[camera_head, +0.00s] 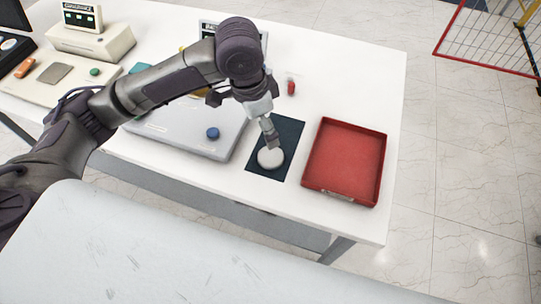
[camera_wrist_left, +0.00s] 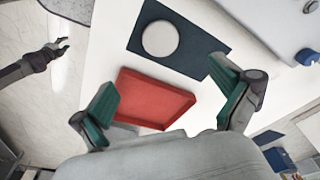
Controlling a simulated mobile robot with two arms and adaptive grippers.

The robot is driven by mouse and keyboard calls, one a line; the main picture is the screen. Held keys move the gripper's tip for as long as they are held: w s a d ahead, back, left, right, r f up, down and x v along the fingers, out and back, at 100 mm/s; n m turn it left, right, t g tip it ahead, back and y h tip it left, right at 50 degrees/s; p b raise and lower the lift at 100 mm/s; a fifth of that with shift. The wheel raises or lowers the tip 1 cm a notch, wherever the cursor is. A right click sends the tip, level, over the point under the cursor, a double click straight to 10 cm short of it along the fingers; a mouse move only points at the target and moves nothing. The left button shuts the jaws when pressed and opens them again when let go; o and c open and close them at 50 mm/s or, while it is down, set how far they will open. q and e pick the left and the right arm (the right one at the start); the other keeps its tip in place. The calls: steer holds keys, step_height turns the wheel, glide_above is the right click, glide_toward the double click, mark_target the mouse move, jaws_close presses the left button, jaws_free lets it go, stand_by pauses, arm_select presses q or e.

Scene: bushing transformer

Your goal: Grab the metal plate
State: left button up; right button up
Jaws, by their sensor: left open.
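The round, pale metal plate (camera_head: 270,158) lies flat on a dark blue mat (camera_head: 290,135) on the white table. In the left wrist view the plate (camera_wrist_left: 160,39) is at the top, beyond my fingers. My left gripper (camera_head: 268,132) points down over the mat in the head view, by the plate's far edge. Its teal-padded fingers (camera_wrist_left: 162,80) are spread wide with nothing between them. My right gripper (camera_wrist_left: 61,46) shows small at the upper left of the wrist view, away from the plate; its jaw opening is too small to judge.
A red tray (camera_head: 345,160) stands right of the mat, near the table's right end. A grey device with a blue knob (camera_head: 212,133) sits left of the mat. A small red object (camera_head: 291,88) stands behind. The table's far right area is clear.

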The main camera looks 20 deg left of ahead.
arm_select(q)
glide_above(270, 156)
steer(key=f, duration=0.7)
steer(key=shift+s+a+f+p, duration=0.25)
steer(key=shift+a+f+p, duration=0.1)
steer(key=shift+f+p, duration=0.05)
steer(key=f, duration=0.1)
steer(key=f+p, duration=0.1)
steer(key=f, duration=0.2)
steer(key=shift+w+d+f+p, duration=0.15)
steer(key=shift+d+f+p, duration=0.1)
steer(key=shift+f+p, duration=0.1)
steer(key=shift+f, duration=0.4)
arm_select(e)
step_height(270, 156, up, 2)
steer(key=shift+w+a+r, duration=0.1)
steer(key=shift+a+r, duration=0.05)
arm_select(q)
steer(key=shift+c, duration=0.2)
steer(key=c, duration=1.3)
steer(key=shift+w, duration=0.1)
